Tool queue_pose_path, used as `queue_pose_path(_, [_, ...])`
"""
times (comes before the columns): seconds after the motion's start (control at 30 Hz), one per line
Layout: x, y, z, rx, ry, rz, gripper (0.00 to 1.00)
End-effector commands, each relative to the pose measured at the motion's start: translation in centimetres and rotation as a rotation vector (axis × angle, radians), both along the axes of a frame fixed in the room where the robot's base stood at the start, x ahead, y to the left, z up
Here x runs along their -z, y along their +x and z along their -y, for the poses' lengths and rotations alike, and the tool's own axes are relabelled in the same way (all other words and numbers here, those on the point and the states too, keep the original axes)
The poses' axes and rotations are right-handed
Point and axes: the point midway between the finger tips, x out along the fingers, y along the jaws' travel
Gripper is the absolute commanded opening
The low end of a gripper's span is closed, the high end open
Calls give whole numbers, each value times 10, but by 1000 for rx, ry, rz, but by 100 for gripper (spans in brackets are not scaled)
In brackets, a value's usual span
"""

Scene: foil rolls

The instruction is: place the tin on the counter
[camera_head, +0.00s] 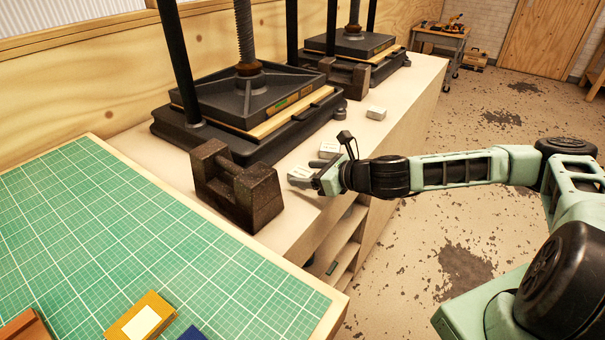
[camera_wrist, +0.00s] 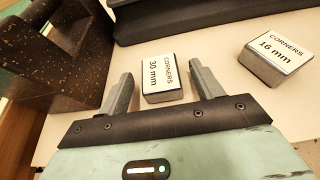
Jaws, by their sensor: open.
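A small white-topped tin marked "CORNERS 30 mm" (camera_wrist: 162,78) lies on the pale counter (camera_head: 291,231); it also shows in the head view (camera_head: 328,149). A second tin marked "CORNERS 16 mm" (camera_wrist: 277,55) lies to its right in the wrist view, and farther along the counter in the head view (camera_head: 376,113). My gripper (camera_head: 308,169) is open over the counter. In the wrist view its fingers (camera_wrist: 159,73) stand on either side of the 30 mm tin, with gaps showing at both sides. I cannot tell how far the fingertips are above the counter.
A dark speckled iron weight (camera_head: 237,188) stands left of my gripper. A black screw press (camera_head: 250,100) stands behind, with another press (camera_head: 350,45) farther back. A green cutting mat (camera_head: 130,240) covers the near table. The counter's right edge drops to open shelves and floor.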

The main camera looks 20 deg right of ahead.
Motion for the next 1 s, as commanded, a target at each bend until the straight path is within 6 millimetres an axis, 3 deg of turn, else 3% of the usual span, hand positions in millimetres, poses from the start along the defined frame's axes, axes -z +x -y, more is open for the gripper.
queue_pose_path(0.2, [-18, -36, 28, 2, -2, 1, 65])
queue_pose_path(0.43, [-34, -64, 47, 2, -1, 0, 65])
queue_pose_path(1.0, [-37, -72, 52, 0, 0, 1, 65])
